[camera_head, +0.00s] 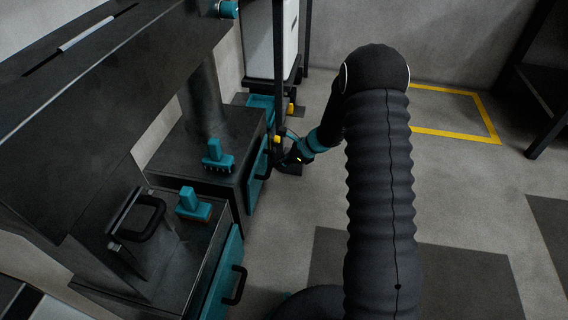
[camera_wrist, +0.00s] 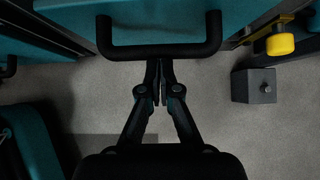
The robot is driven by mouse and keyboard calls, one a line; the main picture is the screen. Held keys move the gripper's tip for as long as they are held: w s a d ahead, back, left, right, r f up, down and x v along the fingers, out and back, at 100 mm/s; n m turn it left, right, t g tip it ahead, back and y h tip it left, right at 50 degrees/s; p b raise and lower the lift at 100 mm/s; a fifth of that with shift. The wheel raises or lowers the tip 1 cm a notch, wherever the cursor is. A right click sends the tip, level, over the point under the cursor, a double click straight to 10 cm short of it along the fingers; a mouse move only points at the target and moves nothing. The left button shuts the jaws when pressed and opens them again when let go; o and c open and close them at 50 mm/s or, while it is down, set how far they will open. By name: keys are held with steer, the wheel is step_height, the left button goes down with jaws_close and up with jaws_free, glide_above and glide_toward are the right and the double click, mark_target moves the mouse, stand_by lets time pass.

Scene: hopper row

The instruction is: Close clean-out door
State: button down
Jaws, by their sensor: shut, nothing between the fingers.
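A teal clean-out door (camera_head: 256,174) with a black handle is on the front of the middle dark hopper box. In the wrist view a teal door panel (camera_wrist: 150,24) fills the top, with a black bar handle (camera_wrist: 160,50) in front of it. My gripper (camera_wrist: 159,68) is shut and empty, its fingertips at the middle of the handle bar; I cannot tell if they touch it. In the head view my gripper (camera_head: 280,159) is beside this door, partly hidden by my arm. How far the door stands open is unclear.
A nearer teal door (camera_head: 221,278) with a black handle is at lower left. Teal brushes (camera_head: 217,157) sit on the boxes. A yellow knob (camera_wrist: 280,44) and a grey block (camera_wrist: 253,86) are right of the handle. Open floor lies to the right.

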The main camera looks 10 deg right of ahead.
steer(key=shift+w+a+r, duration=0.15)
steer(key=shift+a, duration=0.25)
steer(key=shift+w+a+r, duration=0.1)
steer(key=shift+a, duration=0.3)
steer(key=shift+d, duration=0.1)
steer(key=d+f+p+v, duration=0.1)
steer(key=v, duration=1.2)
steer(key=shift+s, duration=0.25)
steer(key=shift+d, duration=0.1)
